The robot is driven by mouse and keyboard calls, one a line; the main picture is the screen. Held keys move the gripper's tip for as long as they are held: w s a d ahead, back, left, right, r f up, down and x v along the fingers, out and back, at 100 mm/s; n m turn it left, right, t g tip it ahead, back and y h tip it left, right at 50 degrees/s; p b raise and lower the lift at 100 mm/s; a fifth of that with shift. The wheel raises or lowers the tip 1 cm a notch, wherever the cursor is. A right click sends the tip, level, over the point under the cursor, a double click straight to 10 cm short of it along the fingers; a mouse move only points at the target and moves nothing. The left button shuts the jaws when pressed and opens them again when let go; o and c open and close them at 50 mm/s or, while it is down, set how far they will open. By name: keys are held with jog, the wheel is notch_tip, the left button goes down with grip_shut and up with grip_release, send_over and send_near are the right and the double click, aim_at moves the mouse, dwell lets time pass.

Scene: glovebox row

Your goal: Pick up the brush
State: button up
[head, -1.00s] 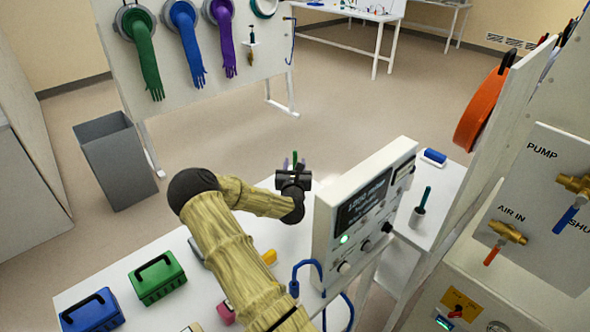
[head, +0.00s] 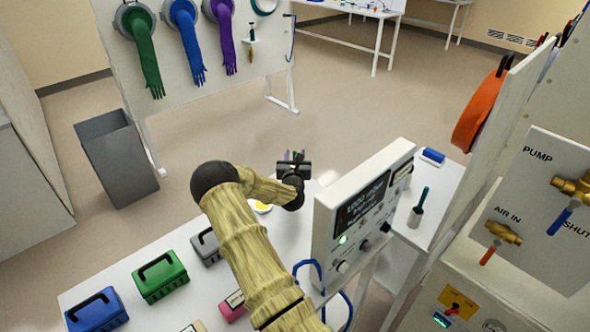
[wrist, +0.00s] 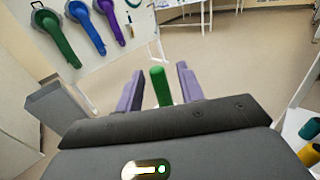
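My gripper (head: 293,157) is in the air past the far end of the white table, left of the display box. In the wrist view its purple fingers (wrist: 161,85) stand either side of a green round-ended rod (wrist: 160,86). The rod stays between them with no support in view, so it appears held. Only its end shows, so I cannot tell if it is the brush. A teal-handled tool (head: 421,199), possibly a brush, stands upright on the white surface right of the display box; its lower part is pale and unclear.
The display box (head: 362,205) stands close right of my gripper. Green (head: 160,277), blue (head: 95,310) and grey (head: 207,246) cases are on the table, with a dish holding something yellow (head: 262,207). A grey bin (head: 118,160) stands left. Open floor lies beyond.

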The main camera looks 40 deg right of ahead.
grip_shut()
dwell(0.3)
notch_tip(320, 180, up, 10)
jog(key=shift+b, duration=0.95)
